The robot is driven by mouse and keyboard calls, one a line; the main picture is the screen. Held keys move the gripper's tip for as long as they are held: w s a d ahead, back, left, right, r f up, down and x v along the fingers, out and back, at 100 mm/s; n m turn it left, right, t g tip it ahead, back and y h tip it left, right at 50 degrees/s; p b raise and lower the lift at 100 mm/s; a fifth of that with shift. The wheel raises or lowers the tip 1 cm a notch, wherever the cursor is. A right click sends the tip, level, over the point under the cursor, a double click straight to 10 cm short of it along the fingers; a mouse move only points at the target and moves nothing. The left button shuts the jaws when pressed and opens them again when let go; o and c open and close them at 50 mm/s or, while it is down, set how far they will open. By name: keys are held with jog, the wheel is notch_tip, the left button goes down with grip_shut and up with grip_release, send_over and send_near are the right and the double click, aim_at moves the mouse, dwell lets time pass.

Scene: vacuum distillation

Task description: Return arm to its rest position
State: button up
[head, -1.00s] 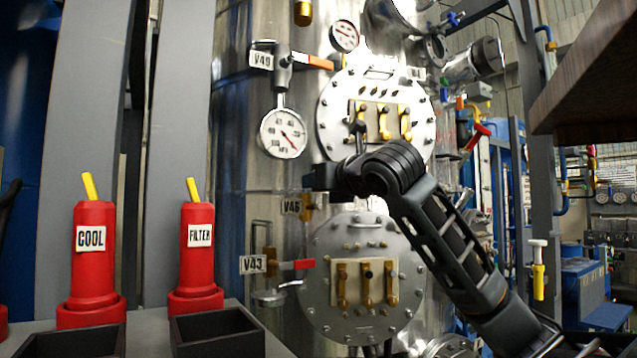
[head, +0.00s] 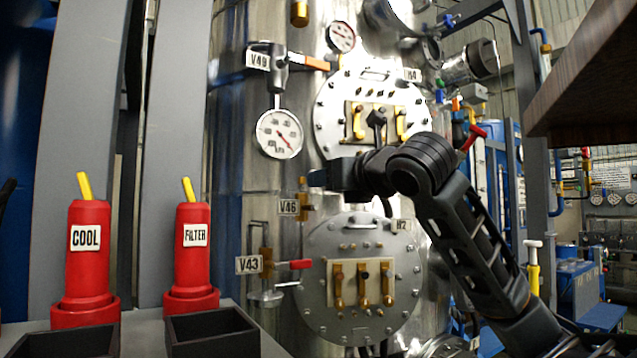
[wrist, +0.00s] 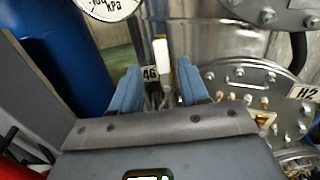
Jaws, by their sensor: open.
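My gripper (head: 318,178) is at the end of my black arm, in front of the steel column near the V46 label (head: 288,207). In the wrist view my gripper (wrist: 157,88) shows two blue fingers spread apart with nothing held between them. A white-ended handle (wrist: 161,52) and part of the V46 label (wrist: 150,73) appear in the gap between the fingers, beyond them. My arm runs from the lower right up to the bend and hides part of the column.
The steel column (head: 235,190) bears a large gauge (head: 279,133), the V49 valve, the V43 valve with its red handle (head: 300,264) and a lower round hatch (head: 325,240). Red COOL (head: 88,270) and FILTER (head: 191,265) holders stand left. A brown slab (head: 590,75) overhangs upper right.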

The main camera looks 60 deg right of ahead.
jog(key=shift+v, duration=1)
jog(key=shift+s, duration=0.1)
